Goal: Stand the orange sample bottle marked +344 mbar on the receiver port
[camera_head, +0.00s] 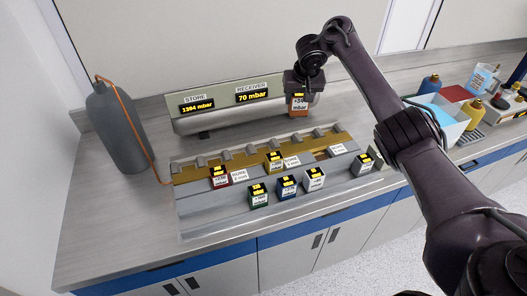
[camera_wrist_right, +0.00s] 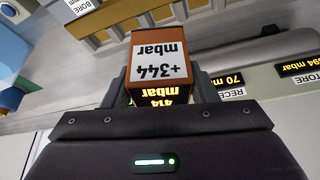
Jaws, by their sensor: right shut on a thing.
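The orange sample bottle (camera_head: 298,103) is held upright by my right gripper (camera_head: 299,84) near the right end of the grey receiver vessel (camera_head: 225,121). In the right wrist view its white label (camera_wrist_right: 160,58) reads +344 mbar upside down, and a lit yellow display (camera_wrist_right: 158,97) reads 414 mbar. The jaws (camera_wrist_right: 160,90) are shut around the bottle. I cannot make out the receiver port, nor whether the bottle touches anything below. The RECEIVER display (camera_head: 254,96) reads 70 mbar; the STORE display (camera_head: 197,106) reads 1394 mbar. My left gripper is not in view.
A stepped rack (camera_head: 188,206) in front holds several small bottles, among them a red one (camera_head: 219,177), a green one (camera_head: 258,195) and a blue one (camera_head: 286,185). A grey cylinder (camera_head: 118,130) with an orange hose stands left. A light tray (camera_head: 445,118) lies right.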

